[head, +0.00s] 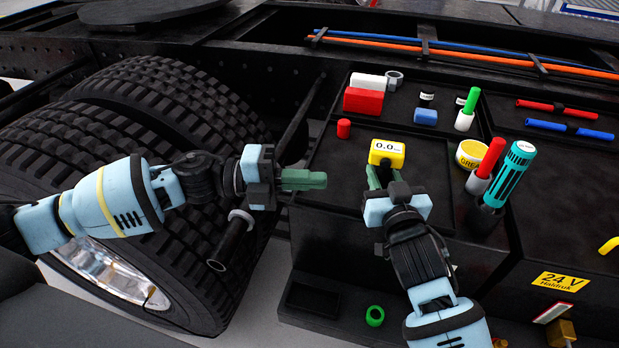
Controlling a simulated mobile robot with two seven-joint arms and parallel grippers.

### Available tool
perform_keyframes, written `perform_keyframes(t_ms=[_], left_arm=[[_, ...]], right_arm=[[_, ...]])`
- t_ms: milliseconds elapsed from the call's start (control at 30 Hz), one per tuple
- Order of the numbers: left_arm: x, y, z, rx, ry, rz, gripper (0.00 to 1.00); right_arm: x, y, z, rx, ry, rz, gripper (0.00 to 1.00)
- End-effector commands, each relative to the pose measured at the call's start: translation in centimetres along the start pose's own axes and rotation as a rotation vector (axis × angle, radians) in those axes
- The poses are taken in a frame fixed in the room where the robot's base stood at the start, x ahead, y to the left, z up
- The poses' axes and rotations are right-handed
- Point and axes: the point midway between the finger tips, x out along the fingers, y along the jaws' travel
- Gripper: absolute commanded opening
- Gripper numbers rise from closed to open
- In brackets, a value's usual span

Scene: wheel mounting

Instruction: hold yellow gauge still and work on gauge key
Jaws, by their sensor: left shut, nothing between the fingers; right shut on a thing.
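The yellow gauge (396,159) has a white display reading 0.0 and sits near the front of the black top, left of the yellow grease tin. My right gripper (385,174) reaches it from the front. Its green fingers are shut on the gauge's near side, and they hide part of its lower edge. My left gripper (318,180) is shut and empty, its green fingers pointing right, a clear gap left of the gauge. I cannot make out a part on the gauge that is clearly its key.
A red cylinder (344,128) stands behind and left of the gauge, with red and white blocks (363,101) beyond. The grease tin (471,154) and a teal tool (511,176) stand right. Large tyres (150,110) fill the left. A green ring (375,316) lies on the lower step.

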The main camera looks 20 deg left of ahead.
Motion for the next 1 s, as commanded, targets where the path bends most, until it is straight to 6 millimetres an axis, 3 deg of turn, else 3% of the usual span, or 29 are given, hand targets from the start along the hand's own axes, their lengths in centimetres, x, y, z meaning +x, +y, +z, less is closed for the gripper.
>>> perform_keyframes(t_ms=[133, 167, 333, 733, 1000], left_arm=[[0.0, 0.1, 0.0, -0.002, 0.000, 0.000, 0.00], [0.0, 0.1, 0.0, -0.002, 0.000, 0.000, 0.00], [0.0, 0.1, 0.0, -0.001, 0.000, 0.000, 0.00], [0.0, 0.0, 0.0, 0.000, 0.000, 0.000, 0.00], [0.0, 0.0, 0.0, 0.000, 0.000, 0.000, 0.00]], right_arm=[[-0.1, -0.1, 0.8, 0.003, -0.017, 0.000, 0.00], [-0.1, -0.1, 0.6, 0.002, -0.013, -0.001, 0.31], [0.0, 0.0, 0.4, 0.001, -0.008, 0.000, 0.53], [-0.7, 0.0, 0.4, 0.001, -0.007, 0.001, 0.53], [-4.9, 0.0, 0.3, 0.002, -0.006, 0.000, 0.53]])
